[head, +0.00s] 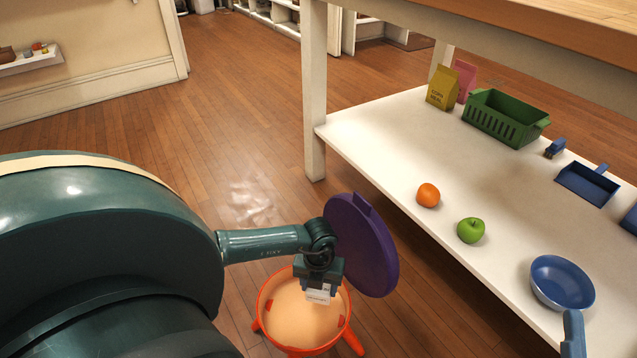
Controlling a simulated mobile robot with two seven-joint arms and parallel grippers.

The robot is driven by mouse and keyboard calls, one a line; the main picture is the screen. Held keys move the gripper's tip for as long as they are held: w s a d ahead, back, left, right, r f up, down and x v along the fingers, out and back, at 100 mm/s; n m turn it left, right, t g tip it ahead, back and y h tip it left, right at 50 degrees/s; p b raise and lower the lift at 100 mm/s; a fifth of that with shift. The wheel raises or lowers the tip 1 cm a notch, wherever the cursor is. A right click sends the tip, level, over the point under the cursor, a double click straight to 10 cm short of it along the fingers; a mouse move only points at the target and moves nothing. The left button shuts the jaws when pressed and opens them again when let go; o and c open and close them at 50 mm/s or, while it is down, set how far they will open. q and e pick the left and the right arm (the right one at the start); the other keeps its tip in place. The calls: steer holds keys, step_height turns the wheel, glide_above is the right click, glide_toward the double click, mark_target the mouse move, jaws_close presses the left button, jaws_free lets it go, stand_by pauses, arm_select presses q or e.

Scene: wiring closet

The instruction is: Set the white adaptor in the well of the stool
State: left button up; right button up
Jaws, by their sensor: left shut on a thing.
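The stool (262,306) is an orange-red round piece with short splayed legs on the wooden floor at the bottom centre. Its hollow well shows a pale tan inside. A purple round lid (368,245) stands tipped up at the stool's right rear side. My left gripper (319,286) is shut on the white adaptor (318,294), a small white block, and holds it over the right part of the well. I cannot tell whether the adaptor touches the well's floor. My right gripper is not in view.
A white low shelf (390,130) under a wooden top runs along the right. It bears an orange (428,195), a green apple (471,230), a blue bowl (562,283), a green basket (504,118) and a blue dustpan (587,184). A table leg (314,90) stands behind the lid. The floor at back left is clear.

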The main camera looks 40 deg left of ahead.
arm_select(q)
step_height(320, 180, down, 4)
steer(key=shift+r+b, duration=0.1)
steer(key=shift+b, duration=0.95)
steer(key=shift+f, duration=0.25)
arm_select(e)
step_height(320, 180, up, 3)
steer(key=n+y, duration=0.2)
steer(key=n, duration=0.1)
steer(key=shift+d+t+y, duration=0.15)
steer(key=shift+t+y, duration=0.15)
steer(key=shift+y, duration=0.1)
arm_select(q)
steer(key=o, duration=1)
steer(key=shift+f, duration=0.1)
steer(key=shift+o, duration=0.2)
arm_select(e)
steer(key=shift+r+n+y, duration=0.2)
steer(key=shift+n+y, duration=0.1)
